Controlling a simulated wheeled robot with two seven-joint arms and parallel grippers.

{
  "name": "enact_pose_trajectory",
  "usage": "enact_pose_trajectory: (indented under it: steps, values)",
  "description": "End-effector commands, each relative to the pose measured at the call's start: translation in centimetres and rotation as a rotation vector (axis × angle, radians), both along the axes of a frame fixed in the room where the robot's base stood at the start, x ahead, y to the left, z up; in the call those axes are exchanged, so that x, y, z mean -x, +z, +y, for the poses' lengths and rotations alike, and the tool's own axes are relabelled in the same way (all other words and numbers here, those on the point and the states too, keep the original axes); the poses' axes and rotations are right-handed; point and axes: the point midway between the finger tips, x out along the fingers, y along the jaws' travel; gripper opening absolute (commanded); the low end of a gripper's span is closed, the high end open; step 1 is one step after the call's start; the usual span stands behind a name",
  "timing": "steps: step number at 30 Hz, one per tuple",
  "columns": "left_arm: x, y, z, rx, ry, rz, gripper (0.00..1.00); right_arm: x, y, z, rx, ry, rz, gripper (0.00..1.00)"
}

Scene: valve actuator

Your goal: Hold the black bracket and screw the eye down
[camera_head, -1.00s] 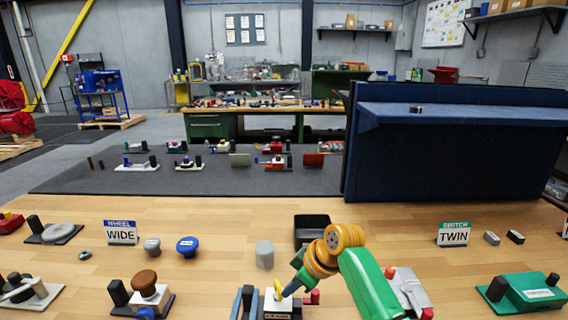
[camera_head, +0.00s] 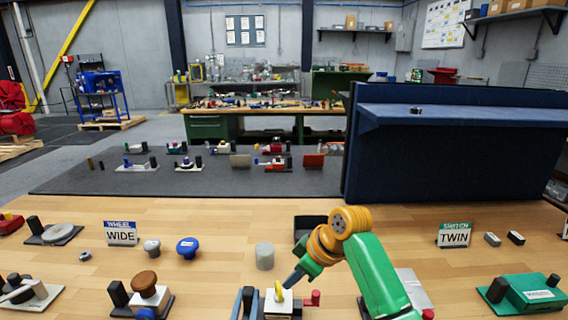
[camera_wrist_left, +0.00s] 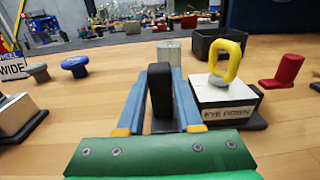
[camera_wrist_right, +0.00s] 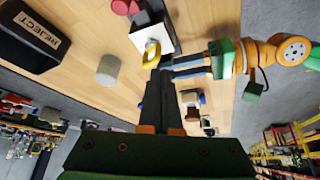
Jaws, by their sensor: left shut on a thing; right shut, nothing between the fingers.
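My left gripper (camera_wrist_left: 160,92) is shut on the upright black bracket (camera_wrist_left: 160,80), one finger on each side of it. In the head view the left gripper (camera_head: 243,300) is at the bottom edge. Right of the bracket stands a white block (camera_wrist_left: 225,97) labelled EYE DOWN. A yellow eye (camera_wrist_left: 226,58) stands upright on the block, on a short stem. It also shows in the right wrist view (camera_wrist_right: 151,54). My right gripper (camera_wrist_right: 157,76) is shut and empty, its tips close beside the eye; I cannot tell whether they touch it.
A red knob (camera_wrist_left: 285,72) stands right of the block. A black bin (camera_wrist_right: 36,32) marked REJECT and a grey cylinder (camera_head: 264,256) are behind it. A brown-knobbed unit (camera_head: 146,286) is to the left, a green TWIN unit (camera_head: 530,292) to the right.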

Motion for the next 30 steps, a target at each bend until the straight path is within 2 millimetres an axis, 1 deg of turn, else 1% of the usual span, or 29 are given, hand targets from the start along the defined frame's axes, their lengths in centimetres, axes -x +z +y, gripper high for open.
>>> enact_pose_trajectory:
  steps: [1,4,13,18,21,23,25,30]
  values:
    - [0.0,-0.1,0.0,0.001,0.000,0.002,0.00,-0.1,0.7,0.0,0.000,0.000,-0.002,0.00]
    - [0.0,-0.1,0.0,0.000,0.001,0.002,0.00,0.0,1.6,0.0,0.000,0.000,-0.001,0.00]
    - [0.0,-0.1,0.1,0.000,0.002,0.002,0.00,-0.1,1.8,-0.1,0.000,-0.002,0.001,0.00]
    - [0.0,-0.1,0.1,-0.001,0.002,0.002,0.00,-1.8,2.4,-1.1,-0.001,-0.004,0.003,0.00]
    - [0.0,-0.1,0.1,-0.001,0.002,0.002,0.00,-2.4,2.5,-1.6,-0.002,-0.002,0.003,0.00]
    - [0.0,-0.1,0.1,-0.001,0.002,0.002,0.00,-2.5,2.1,-1.7,-0.002,-0.002,0.002,0.00]
    - [0.0,-0.1,0.1,-0.001,0.002,0.002,0.00,-2.5,1.2,-1.8,-0.002,0.000,0.003,0.00]
    - [0.0,-0.1,0.1,-0.001,0.002,0.001,0.00,-2.5,-1.7,-1.8,-0.002,-0.001,0.004,0.00]
